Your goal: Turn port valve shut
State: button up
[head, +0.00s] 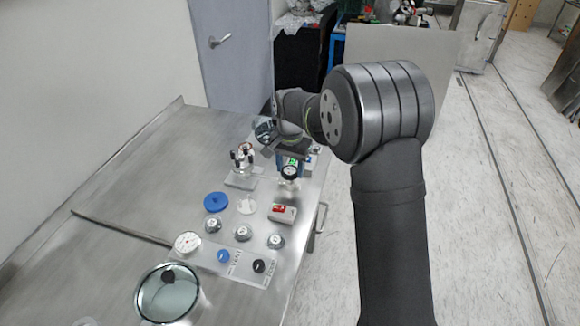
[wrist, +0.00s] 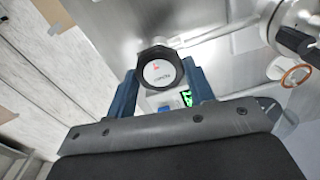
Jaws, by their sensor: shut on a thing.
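A dark, many-sided knob with a white round face, apparently the port valve's handle (head: 289,172), stands at the far right part of the steel bench. In the wrist view the knob (wrist: 161,73) faces me, with a small red mark and dark lettering on its face. My gripper (head: 290,161) is over it, with its blue fingers on either side. In the wrist view my gripper (wrist: 162,82) is shut on the knob, one finger at its left edge and one at its right. The valve body below the knob is mostly hidden.
A metal fitting with dark knobs (head: 243,157) stands close left of the valve. A red-display box (head: 283,213), a blue disc (head: 216,202), several small knobs and a dial gauge (head: 187,242) lie nearer. A round glass-topped vessel (head: 168,293) is in front. The bench's left side is mostly clear.

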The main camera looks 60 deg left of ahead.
aim_at(290, 170)
jog(key=shift+m, duration=0.4)
jog(key=o, duration=1)
jog(key=shift+c, duration=0.2)
jog(key=shift+r, duration=0.1)
notch_tip(290, 170, up, 17)
jog(key=shift+r, duration=0.15)
notch_tip(290, 170, down, 18)
jog(key=shift+r, duration=0.2)
dwell(0.6)
